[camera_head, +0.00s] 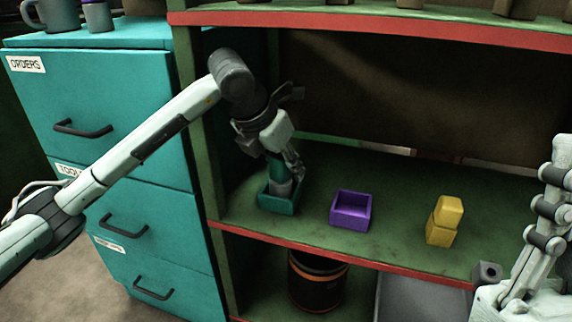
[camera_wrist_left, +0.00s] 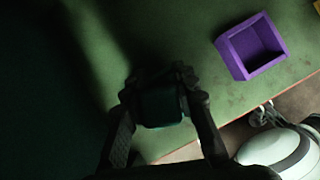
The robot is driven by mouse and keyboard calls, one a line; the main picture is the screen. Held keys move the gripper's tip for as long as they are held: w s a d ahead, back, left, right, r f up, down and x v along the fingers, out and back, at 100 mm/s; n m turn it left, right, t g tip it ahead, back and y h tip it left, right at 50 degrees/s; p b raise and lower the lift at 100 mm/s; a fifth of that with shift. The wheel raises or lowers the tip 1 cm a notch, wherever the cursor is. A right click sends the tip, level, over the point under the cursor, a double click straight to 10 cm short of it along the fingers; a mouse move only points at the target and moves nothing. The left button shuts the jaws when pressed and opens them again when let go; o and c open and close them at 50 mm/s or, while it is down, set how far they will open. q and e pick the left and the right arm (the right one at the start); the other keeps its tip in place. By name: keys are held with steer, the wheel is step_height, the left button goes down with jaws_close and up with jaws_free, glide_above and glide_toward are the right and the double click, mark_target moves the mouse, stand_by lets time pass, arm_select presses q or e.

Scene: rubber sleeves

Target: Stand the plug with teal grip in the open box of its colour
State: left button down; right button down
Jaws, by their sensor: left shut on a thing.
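The plug has a teal grip (camera_head: 276,167) and a grey lower part (camera_head: 283,187). My left gripper (camera_head: 290,165) is shut on the grip from above and holds the plug roughly upright. The plug's lower end is inside the outline of the open teal box (camera_head: 277,204); whether it touches the box floor is hidden. In the left wrist view the dark teal grip (camera_wrist_left: 160,104) sits between the fingers, and the teal box cannot be made out. My right arm shows at the right edge; the state of its gripper cannot be made out.
An open, empty purple box (camera_head: 351,210) stands right of the teal box on the green shelf (camera_head: 395,185). Farther right, one yellow block shape (camera_head: 447,209) sits on another. The shelf's left upright (camera_head: 198,150) is close to my left arm. A red front edge (camera_head: 345,261) borders the shelf.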

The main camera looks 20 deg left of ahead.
arm_select(q)
steer(key=c, duration=1.2)
jaws_free()
